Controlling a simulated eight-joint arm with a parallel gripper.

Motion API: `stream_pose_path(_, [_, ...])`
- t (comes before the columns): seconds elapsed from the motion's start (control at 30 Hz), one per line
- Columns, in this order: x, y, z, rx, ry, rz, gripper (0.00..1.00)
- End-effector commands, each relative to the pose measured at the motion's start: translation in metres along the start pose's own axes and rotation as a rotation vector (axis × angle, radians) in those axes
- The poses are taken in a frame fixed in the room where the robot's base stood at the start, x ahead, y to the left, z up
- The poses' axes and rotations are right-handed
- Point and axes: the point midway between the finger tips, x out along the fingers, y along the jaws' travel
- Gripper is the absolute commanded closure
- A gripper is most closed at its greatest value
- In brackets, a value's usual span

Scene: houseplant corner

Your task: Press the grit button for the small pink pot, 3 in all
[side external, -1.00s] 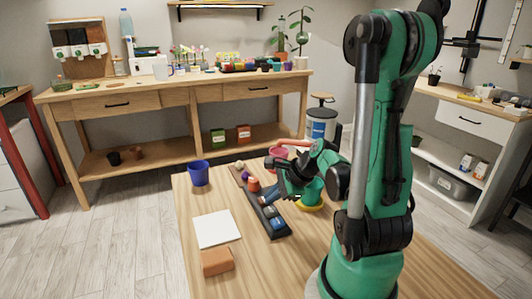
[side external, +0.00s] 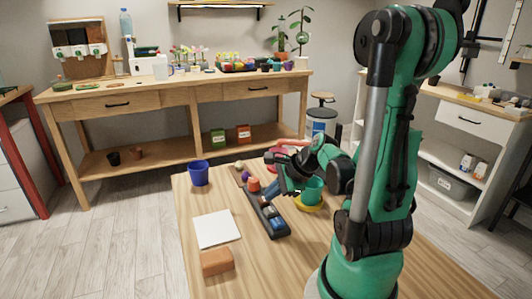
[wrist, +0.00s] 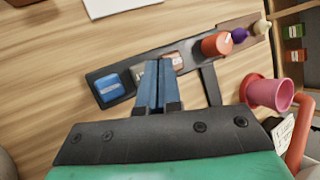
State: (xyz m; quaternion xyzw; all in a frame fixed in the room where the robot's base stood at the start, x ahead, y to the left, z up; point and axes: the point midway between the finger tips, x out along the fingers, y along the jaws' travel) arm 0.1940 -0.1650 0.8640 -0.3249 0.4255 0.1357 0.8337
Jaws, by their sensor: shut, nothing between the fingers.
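A black button bar (side external: 281,234) lies on the wooden table with several coloured buttons along it. In the wrist view it shows a blue button (wrist: 108,88), a pale one partly behind my fingers, and a brown-orange one (wrist: 174,60). I cannot read which is grit. My gripper (wrist: 156,64) is shut and empty, its blue fingertips over the middle of the bar; contact with a button cannot be told. In the side view my gripper (side external: 268,196) hides part of the bar. The small pink pot (wrist: 270,93) stands beyond the bar, mostly hidden in the side view.
An orange-red cylinder (wrist: 216,45) stands by the bar's end, with a purple-topped piece (wrist: 238,35) nearby. A green pot (side external: 316,184) sits on a yellow saucer. A blue pot (side external: 199,173), white sheet (side external: 217,228) and terracotta block (side external: 217,261) lie clear on the left.

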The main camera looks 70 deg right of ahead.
Motion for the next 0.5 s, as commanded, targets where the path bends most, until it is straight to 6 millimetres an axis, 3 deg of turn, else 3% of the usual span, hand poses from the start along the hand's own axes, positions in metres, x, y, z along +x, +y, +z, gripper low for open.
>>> stream_pose_path(0.5, [-0.032, -0.016, 0.017, 0.000, 0.000, 0.000, 1.00])
